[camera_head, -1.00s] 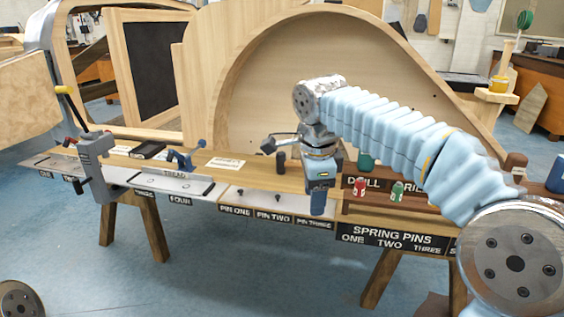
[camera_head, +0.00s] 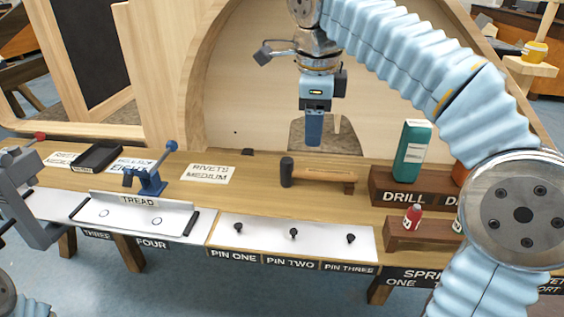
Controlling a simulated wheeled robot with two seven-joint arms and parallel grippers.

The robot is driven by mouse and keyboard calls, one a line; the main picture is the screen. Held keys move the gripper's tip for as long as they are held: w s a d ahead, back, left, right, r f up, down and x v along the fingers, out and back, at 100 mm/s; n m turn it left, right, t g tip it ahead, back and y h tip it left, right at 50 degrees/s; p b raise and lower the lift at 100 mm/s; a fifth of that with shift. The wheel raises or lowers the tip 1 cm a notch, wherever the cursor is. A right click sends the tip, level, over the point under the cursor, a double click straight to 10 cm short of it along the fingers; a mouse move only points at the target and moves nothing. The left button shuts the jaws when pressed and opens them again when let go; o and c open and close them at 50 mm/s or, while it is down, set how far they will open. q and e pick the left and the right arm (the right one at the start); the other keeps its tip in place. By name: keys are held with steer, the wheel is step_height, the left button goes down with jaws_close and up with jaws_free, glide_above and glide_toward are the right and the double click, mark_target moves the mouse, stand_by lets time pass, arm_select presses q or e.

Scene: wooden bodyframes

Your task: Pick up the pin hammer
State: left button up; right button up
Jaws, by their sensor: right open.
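The pin hammer (camera_head: 320,176) lies on the wooden bench top, its dark head at the left and its wooden handle pointing right, resting on a small wooden block. My right gripper (camera_head: 314,140) points down above and behind the hammer, apart from it. Its blue fingers overlap side-on, so the gap between them is hidden; it is open and holds nothing visible.
Right of the hammer stand a wooden DRILL rack (camera_head: 385,190), a green bottle (camera_head: 412,150) and a red bottle (camera_head: 412,217). In front, a white pin tray (camera_head: 265,236) holds three black pins.

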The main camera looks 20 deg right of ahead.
steer(key=b, duration=0.1)
glide_above(308, 171)
steer(key=s, duration=0.2)
step_height(308, 171, down, 7)
steer(key=f, duration=0.1)
steer(key=w+f, duration=0.1)
steer(key=f, duration=0.1)
steer(key=f+b, duration=0.1)
steer(key=f, duration=0.1)
steer(key=shift+w+f, duration=0.25)
steer(key=shift+w, duration=0.15)
jaws_close()
